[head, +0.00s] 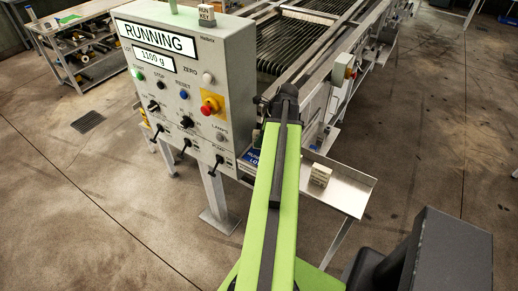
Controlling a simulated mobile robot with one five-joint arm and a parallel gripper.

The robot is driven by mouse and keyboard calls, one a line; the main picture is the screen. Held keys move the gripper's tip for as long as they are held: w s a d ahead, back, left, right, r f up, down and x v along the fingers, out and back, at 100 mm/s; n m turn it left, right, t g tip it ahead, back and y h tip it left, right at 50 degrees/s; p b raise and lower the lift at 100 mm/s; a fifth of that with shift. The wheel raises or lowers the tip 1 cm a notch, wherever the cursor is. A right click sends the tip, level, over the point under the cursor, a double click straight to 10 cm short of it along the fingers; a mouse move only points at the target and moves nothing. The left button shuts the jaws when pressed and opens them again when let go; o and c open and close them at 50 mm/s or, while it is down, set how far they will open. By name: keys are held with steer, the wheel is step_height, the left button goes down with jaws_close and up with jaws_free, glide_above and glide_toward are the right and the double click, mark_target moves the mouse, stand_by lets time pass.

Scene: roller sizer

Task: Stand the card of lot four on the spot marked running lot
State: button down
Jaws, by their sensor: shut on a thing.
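A small cream card or block (320,175) with dark writing stands upright on a metal tray (349,188) right of my arm. Its writing is too small to read, so I cannot tell which lot it is. A blue label with white letters (253,161) shows at the left edge of my green arm. Its lettering is partly hidden, and I cannot tell whether it marks the running lot spot. My arm reaches forward over the tray and covers its middle. My gripper is hidden behind the arm, as is anything it holds.
A grey control box (189,93) with a RUNNING display, knobs and a red stop button stands close to the left of my arm. The roller sizer (305,38) lies behind. A shelf trolley (84,50) is at far left. Open floor (435,130) lies to the right.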

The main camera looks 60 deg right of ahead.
steer(key=shift+f+b, duration=1.7)
steer(key=shift+f, duration=0.4)
steer(key=c, duration=1.3)
jaws_free()
steer(key=shift+o, duration=0.2)
steer(key=shift+r, duration=0.1)
steer(key=p+v, duration=1.1)
steer(key=shift+a+r, duration=0.1)
steer(key=shift+r, duration=0.3)
steer(key=shift+s+r+p, duration=0.2)
steer(key=shift+r+p, duration=0.1)
steer(key=shift+f, duration=0.1)
